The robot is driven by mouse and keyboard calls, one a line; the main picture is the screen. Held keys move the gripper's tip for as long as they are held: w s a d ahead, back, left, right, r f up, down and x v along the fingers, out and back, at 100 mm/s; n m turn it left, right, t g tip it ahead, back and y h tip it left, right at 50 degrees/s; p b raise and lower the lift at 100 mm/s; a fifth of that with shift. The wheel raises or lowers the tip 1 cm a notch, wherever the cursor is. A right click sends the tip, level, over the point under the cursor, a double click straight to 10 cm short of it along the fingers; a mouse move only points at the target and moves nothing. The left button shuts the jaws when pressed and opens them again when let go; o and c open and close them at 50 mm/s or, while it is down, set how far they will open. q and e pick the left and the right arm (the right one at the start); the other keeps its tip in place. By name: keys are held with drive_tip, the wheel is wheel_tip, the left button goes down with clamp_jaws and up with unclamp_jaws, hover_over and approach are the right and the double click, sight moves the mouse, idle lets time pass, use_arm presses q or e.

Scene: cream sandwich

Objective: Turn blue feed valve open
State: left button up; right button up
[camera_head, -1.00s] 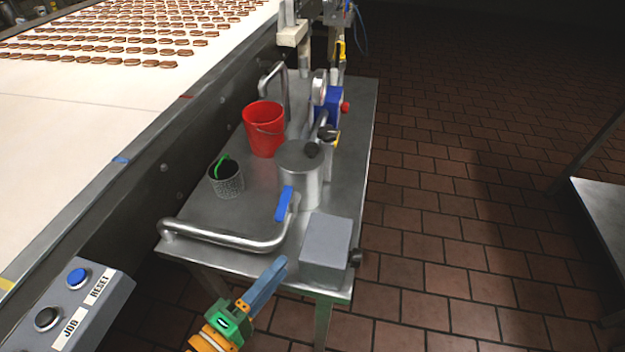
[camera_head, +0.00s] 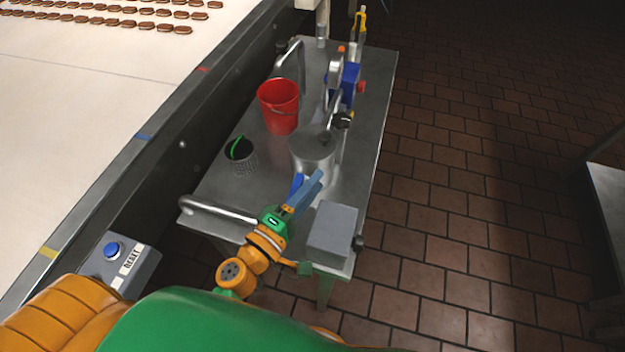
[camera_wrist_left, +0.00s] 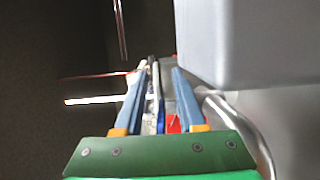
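My right gripper is not in view.
A grey box (camera_head: 332,232) stands close right of my left gripper. A steel pot (camera_head: 312,150), a red bucket (camera_head: 279,113) and a dark mesh cup (camera_head: 243,160) stand behind. The bent pipe (camera_head: 215,210) runs left. A conveyor (camera_head: 100,90) borders the table.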

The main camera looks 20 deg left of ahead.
use_arm(q)
clamp_jaws()
drive_tip(key=m+g+h+b, duration=0.2)
drive_tip(key=h, duration=0.1)
drive_tip(key=s+m+g+h+b, duration=0.1)
drive_tip(key=m+g+h+b, duration=0.1)
drive_tip(key=h, duration=0.1)
drive_tip(key=shift+a+r+m, duration=0.1)
drive_tip(key=shift+a+m, duration=0.1)
drive_tip(key=shift+m, duration=0.2)
